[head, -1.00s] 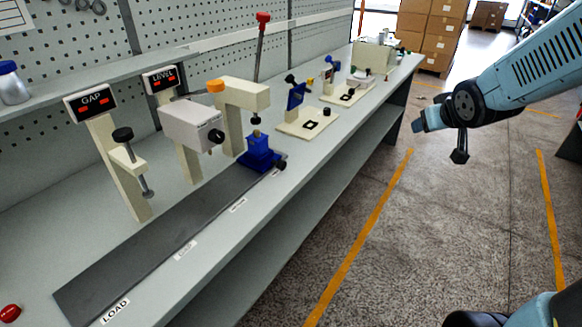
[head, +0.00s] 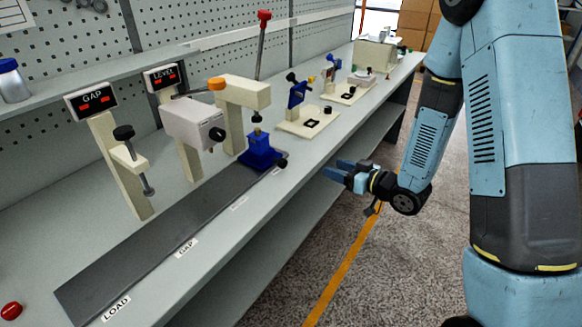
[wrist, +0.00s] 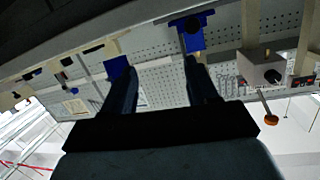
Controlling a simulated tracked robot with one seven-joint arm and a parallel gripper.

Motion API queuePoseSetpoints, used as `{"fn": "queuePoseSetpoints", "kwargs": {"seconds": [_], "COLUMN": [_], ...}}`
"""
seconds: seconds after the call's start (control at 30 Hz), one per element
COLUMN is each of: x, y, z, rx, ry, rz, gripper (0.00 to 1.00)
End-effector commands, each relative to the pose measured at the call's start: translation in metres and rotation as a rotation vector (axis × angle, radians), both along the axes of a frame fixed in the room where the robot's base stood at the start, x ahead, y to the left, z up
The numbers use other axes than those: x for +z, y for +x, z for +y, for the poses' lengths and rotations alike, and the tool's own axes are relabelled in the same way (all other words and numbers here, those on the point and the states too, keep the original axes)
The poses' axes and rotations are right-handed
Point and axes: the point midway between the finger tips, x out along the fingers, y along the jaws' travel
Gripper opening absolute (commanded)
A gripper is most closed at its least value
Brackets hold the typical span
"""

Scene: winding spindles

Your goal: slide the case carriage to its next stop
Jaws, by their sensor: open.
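The case carriage (head: 260,153) is a blue block with a black knob (head: 282,162) on its front side. It sits near the far end of the dark rail (head: 150,245), below the cream press arm with an orange cap (head: 240,93). My gripper (head: 338,169) is open and empty, off the bench's front edge, to the right of the carriage and apart from it. In the tilted wrist view the carriage (wrist: 188,22) shows beyond the tip of the right finger, with its dark knob facing me. The gripper (wrist: 160,72) shows open there too.
Labels LOAD (head: 116,308) and GAP (head: 187,248) lie along the rail; a farther label (head: 239,203) is unreadable. GAP (head: 90,101) and LEVEL (head: 165,77) displays stand behind. A cream fixture with a blue part (head: 307,121) stands beyond the carriage. The rail's near stretch is clear.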

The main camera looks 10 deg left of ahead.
Motion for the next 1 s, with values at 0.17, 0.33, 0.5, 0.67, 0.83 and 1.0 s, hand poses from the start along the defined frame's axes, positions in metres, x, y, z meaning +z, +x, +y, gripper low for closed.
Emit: {"fn": "queuePoseSetpoints", "kwargs": {"seconds": [0.17, 0.33, 0.5, 0.67, 0.83, 1.0], "x": [-0.019, -0.024, -0.024, -0.024, -0.024, -0.024], "y": [-0.024, -0.035, -0.036, -0.029, -0.018, -0.006], "z": [0.014, 0.019, 0.026, 0.045, 0.072, 0.1], "rx": [0.082, 0.117, 0.127, 0.129, 0.129, 0.128], "ry": [0.133, 0.202, 0.218, 0.218, 0.217, 0.217], "rz": [0.037, 0.054, 0.057, 0.055, 0.055, 0.054], "gripper": [0.58, 0.58, 0.58, 0.58, 0.58, 0.58]}}
